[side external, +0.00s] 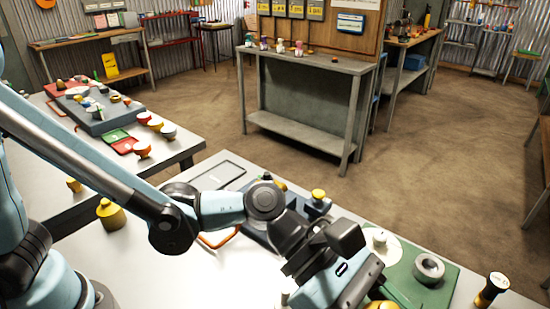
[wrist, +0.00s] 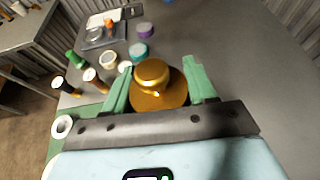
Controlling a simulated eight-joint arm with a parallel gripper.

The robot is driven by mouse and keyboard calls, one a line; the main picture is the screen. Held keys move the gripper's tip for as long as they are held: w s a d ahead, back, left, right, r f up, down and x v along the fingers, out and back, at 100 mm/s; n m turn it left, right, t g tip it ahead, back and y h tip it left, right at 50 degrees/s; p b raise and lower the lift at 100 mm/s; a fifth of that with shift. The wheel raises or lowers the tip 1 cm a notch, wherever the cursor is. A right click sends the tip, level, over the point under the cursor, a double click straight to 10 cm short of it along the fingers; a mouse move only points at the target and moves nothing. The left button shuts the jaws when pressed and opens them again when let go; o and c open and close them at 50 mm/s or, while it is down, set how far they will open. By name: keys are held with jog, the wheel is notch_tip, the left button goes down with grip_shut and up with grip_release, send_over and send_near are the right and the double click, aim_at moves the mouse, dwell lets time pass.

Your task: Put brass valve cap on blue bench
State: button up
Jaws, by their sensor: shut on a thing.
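The brass valve cap (wrist: 152,72) is a shiny gold round knob on a wider flange, seen in the wrist view. My gripper (wrist: 157,67) is shut on it, with one green finger on each side. In the side external view, a yellow-gold piece (side external: 381,304) shows at the bottom edge beside my wrist and may be this cap; my arm hides most of the grip. A dark blue block (side external: 254,230) lies on the near table, partly behind my arm. I cannot tell whether it is the blue bench.
A green mat (side external: 433,268) holds a grey ring (side external: 429,268) and a white disc (side external: 386,250). A black and gold cylinder (side external: 491,290) stands near the table edge. The left table (side external: 60,200) carries several caps. A grey bench (side external: 300,62) stands farther back.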

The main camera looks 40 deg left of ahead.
jog(key=s+d+f+m+g, duration=0.2)
jog(key=s, duration=0.4)
jog(key=s+d+f+m+g, duration=0.2)
jog(key=s+d+f, duration=0.1)
jog(key=s, duration=0.3)
jog(key=shift+y, duration=0.4)
jog(key=w+f, duration=0.2)
jog(key=w, duration=0.2)
jog(key=w+f, duration=0.2)
jog(key=w, duration=0.1)
jog(key=w+f, duration=0.2)
jog(key=w, duration=0.2)
jog(key=shift+w+d+f, duration=0.25)
jog(key=shift+w+d, duration=0.05)
jog(key=shift+f, duration=2.05)
jog(key=shift+f, duration=0.2)
jog(key=o, duration=1.2)
jog(key=shift+w+f, duration=0.1)
jog(key=shift+f, duration=0.05)
jog(key=shift+c, duration=0.2)
jog(key=shift+d, duration=0.1)
